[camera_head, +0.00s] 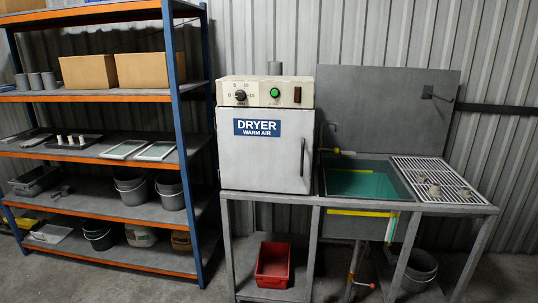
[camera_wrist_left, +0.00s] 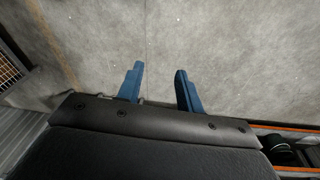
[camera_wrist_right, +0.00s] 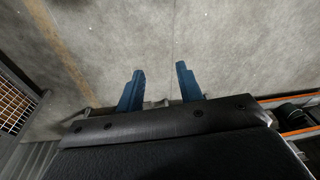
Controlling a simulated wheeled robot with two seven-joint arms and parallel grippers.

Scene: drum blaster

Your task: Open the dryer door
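The dryer (camera_head: 265,150) is a light grey box on a metal bench, with a blue "DRYER WARM AIR" label on its front. Its door (camera_head: 258,165) is shut. A dark vertical handle (camera_head: 302,157) is on the door's right side. A control panel (camera_head: 265,93) with a knob, a green button and a dark switch sits on top. My left gripper (camera_wrist_left: 159,77) is open and empty above the bare floor in the left wrist view. My right gripper (camera_wrist_right: 159,75) is open and empty above the floor in the right wrist view. Neither gripper shows in the head view.
A shelf rack (camera_head: 176,130) with boxes, trays and buckets stands left of the dryer. A sink (camera_head: 365,183) with greenish water and a drain grate (camera_head: 430,170) lie to the right. A red bin (camera_head: 273,265) sits under the dryer. The floor (camera_head: 100,285) in front is clear.

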